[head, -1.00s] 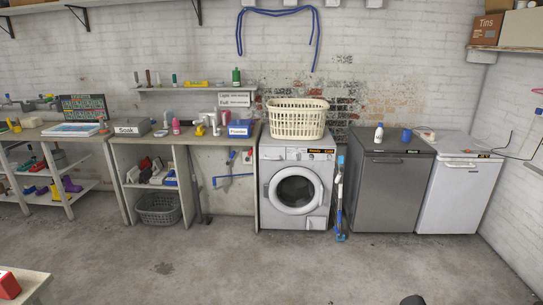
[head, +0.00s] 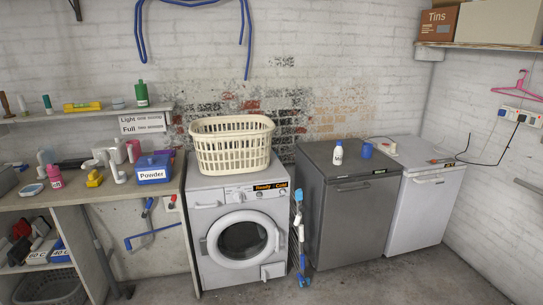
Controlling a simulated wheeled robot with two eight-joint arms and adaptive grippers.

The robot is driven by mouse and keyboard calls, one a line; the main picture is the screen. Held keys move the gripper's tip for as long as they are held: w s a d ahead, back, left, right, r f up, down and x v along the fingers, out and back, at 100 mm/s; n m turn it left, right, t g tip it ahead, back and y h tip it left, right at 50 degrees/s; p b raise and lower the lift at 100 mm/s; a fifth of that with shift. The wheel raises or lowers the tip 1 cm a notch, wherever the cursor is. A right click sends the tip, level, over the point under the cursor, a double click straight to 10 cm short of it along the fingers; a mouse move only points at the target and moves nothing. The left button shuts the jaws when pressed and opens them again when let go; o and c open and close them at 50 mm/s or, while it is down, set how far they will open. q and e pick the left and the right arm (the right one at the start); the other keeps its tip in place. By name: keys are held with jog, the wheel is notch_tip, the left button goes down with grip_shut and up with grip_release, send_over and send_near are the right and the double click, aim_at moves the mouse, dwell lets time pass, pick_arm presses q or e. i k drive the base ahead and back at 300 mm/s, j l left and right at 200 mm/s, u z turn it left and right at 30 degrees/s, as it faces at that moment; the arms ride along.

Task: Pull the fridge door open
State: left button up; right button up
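Two low closed appliances stand against the back wall, right of centre in the head view. One is a dark grey cabinet (head: 345,225) with a bar handle (head: 353,187) near the top of its front door. The other is a white cabinet (head: 425,215) to its right, with a handle (head: 428,181) near its top edge. Both fronts are shut. Small labels on their upper edges are too small to read, so I cannot tell for sure which is the fridge. Neither of my grippers is in view.
A white bottle (head: 338,153) and a blue cup (head: 367,151) stand on the grey cabinet. A washing machine (head: 210,240) with a cream basket (head: 235,148) stands to the left. A blue-and-white upright tool (head: 299,240) stands between them. The floor (head: 400,285) in front is clear.

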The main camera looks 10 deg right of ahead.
aim_at(356, 212)
jog(key=i+z, duration=0.9)
jog(key=i+j+z, duration=0.25)
jog(key=z, duration=0.2)
jog(key=i+z, duration=0.25)
jog(key=i, duration=0.75)
